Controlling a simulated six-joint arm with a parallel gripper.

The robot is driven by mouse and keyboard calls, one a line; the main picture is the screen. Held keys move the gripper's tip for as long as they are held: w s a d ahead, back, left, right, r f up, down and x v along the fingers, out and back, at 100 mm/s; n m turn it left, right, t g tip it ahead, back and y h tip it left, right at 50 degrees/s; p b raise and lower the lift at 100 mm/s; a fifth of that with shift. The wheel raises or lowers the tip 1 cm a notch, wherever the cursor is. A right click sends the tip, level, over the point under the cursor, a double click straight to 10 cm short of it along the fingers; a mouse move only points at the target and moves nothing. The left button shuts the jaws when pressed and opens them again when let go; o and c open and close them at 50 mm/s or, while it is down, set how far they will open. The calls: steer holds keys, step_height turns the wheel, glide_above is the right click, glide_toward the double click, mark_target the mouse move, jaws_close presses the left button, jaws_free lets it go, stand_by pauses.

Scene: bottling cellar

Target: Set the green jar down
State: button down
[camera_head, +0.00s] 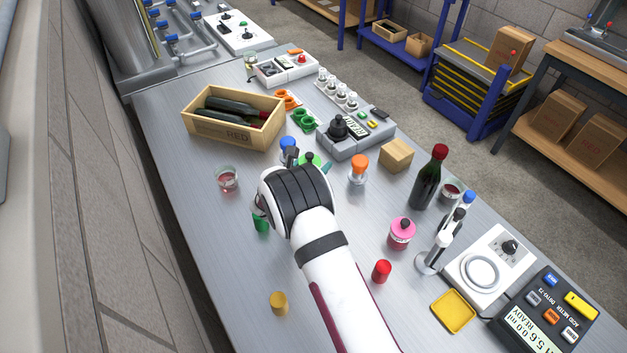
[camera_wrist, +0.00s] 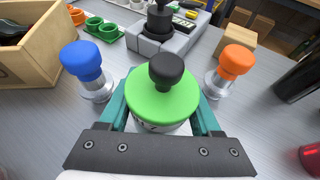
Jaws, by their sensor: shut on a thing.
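The green jar (camera_wrist: 162,100) has a wide green lid with a black knob on top. It stands upright between the teal fingers of my gripper (camera_wrist: 160,115) in the wrist view, and my gripper is shut on it. In the head view the lid of the green jar (camera_head: 312,158) shows just beyond my wrist, and most of the jar is hidden. I cannot tell whether its base touches the bench (camera_head: 185,205).
A wooden bottle crate (camera_head: 232,133), grey device (camera_head: 350,140), small wooden block (camera_head: 397,155) and glass (camera_head: 227,182) are near.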

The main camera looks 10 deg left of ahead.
step_height(320, 180, down, 5)
steer(key=shift+r, duration=0.1)
steer(key=shift+c, duration=0.4)
jaws_free()
